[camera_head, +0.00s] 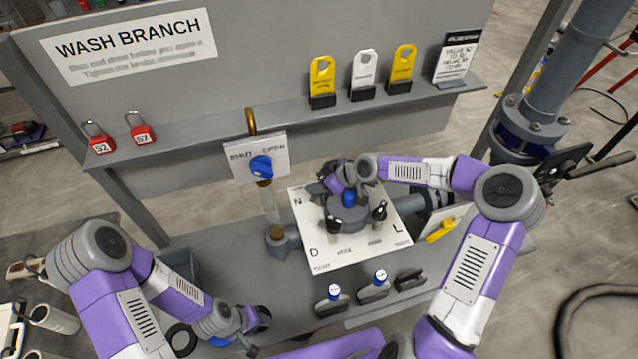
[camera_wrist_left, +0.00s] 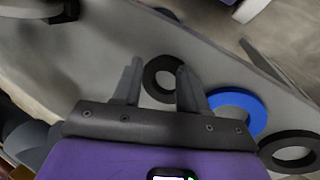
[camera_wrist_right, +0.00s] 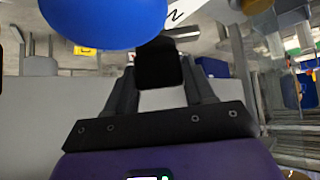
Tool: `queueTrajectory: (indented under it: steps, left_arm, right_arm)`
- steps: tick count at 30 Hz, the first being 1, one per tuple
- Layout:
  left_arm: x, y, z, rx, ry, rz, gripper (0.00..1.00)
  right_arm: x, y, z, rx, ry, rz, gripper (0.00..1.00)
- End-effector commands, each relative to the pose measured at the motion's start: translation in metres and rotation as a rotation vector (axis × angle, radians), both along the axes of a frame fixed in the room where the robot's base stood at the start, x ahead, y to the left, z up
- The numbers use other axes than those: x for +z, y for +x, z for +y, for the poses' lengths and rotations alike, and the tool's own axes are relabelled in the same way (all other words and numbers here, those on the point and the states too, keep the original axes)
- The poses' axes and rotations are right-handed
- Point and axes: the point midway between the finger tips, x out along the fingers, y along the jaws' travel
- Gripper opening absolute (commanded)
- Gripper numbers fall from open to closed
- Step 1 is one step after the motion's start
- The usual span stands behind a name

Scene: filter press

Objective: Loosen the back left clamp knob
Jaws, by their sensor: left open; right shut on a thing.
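The round grey filter housing (camera_head: 348,222) stands on a white plate lettered N, D and L, with a blue cap (camera_head: 348,199) in its middle. Two black clamp knobs show at its front, left (camera_head: 334,228) and right (camera_head: 379,213). My right gripper (camera_head: 331,184) reaches over the back left of the housing. In the right wrist view its fingers are shut on a black clamp knob (camera_wrist_right: 158,64); in the head view the gripper hides that knob. My left gripper (camera_wrist_left: 155,72) is open and empty, low at the front left, above rings.
Black (camera_wrist_left: 162,62) and blue (camera_wrist_left: 238,100) rings lie below my left gripper. A blue valve handle (camera_head: 261,166) stands before a SHUT/OPEN sign (camera_head: 245,150), left of the housing. Small holders (camera_head: 373,288) stand in front. A shelf (camera_head: 290,120) with tags and red padlocks runs behind.

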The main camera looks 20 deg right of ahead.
Motion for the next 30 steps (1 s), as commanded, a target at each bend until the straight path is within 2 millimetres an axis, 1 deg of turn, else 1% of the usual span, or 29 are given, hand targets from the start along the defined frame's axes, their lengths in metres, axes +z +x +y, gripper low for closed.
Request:
queueTrajectory:
  steps: [7, 8, 9, 12, 22, 26, 30]
  left_arm:
    - [0.001, 0.0, 0.0, 0.0, 0.0, 0.0, 0.43]
    - [0.001, 0.0, 0.0, 0.0, 0.0, 0.0, 0.43]
    - [0.001, 0.0, 0.0, 0.0, 0.0, 0.0, 0.43]
    - [0.001, 0.0, 0.0, 0.0, 0.0, 0.0, 0.43]
    - [0.001, 0.0, 0.0, 0.0, 0.0, 0.0, 0.43]
    - [0.001, 0.0, 0.0, 0.0, 0.0, 0.0, 0.43]
    - [0.003, 0.0, 0.0, 0.0, 0.0, 0.0, 0.43]
  right_arm:
    - [0.001, 0.0, 0.0, -0.004, 0.003, 0.001, 0.23]
    - [0.001, 0.0, 0.0, -0.004, 0.003, 0.001, 0.55]
    - [0.001, 0.0, 0.0, -0.004, 0.003, 0.001, 0.61]
    - [0.001, 0.0, 0.0, -0.004, 0.002, 0.001, 0.74]
    - [0.003, -0.002, -0.002, -0.004, 0.001, 0.0, 0.74]
    - [0.014, -0.009, -0.011, -0.007, 0.002, 0.002, 0.74]
    - [0.03, -0.02, -0.023, -0.008, 0.001, 0.001, 0.74]
